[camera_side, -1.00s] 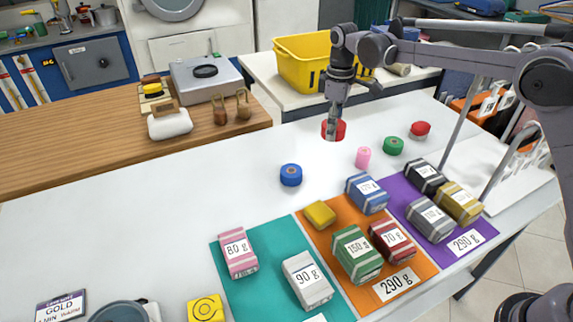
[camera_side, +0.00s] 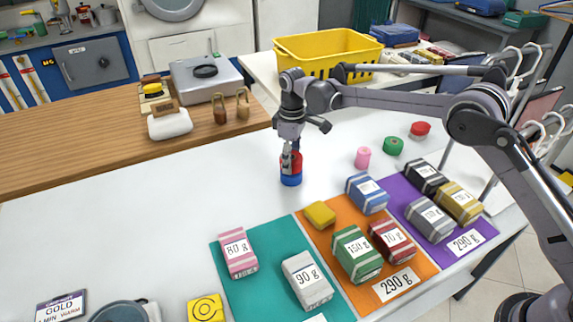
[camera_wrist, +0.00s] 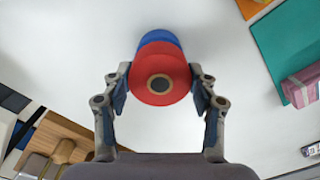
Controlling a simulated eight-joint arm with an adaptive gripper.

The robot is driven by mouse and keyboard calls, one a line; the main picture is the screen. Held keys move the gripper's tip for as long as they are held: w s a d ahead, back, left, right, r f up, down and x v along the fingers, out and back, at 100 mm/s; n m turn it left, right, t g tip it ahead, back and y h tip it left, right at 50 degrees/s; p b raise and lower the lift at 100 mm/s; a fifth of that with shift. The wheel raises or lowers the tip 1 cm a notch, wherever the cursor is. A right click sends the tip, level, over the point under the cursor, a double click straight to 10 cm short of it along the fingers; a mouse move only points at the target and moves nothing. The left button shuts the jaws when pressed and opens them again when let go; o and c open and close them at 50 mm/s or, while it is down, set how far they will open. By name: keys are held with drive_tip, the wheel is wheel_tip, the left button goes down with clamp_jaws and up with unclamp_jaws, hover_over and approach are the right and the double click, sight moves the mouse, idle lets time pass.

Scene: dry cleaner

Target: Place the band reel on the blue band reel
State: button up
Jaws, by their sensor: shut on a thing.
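The red band reel (camera_wrist: 150,68) is between my gripper's two fingers in the wrist view, which press on its sides. My gripper (camera_side: 291,153) is shut on it, and the red reel (camera_side: 291,164) shows just below the fingers in the side view. The blue band reel (camera_side: 291,180) stands on the white table directly under the red one. The two look touching or nearly so; I cannot tell if there is a small gap. In the wrist view the blue reel (camera_wrist: 158,37) is mostly hidden by the red reel, with an edge showing at the top.
A pink reel (camera_side: 362,158), a green reel (camera_side: 393,146) and another red reel (camera_side: 420,129) stand to the right. Teal, orange and purple mats (camera_side: 233,290) with labelled bundles lie in front.

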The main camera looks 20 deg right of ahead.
drive_tip(key=shift+f, duration=0.65)
drive_tip(key=shift+f, duration=0.1)
drive_tip(key=o, duration=1.1)
drive_tip(key=shift+o, duration=0.2)
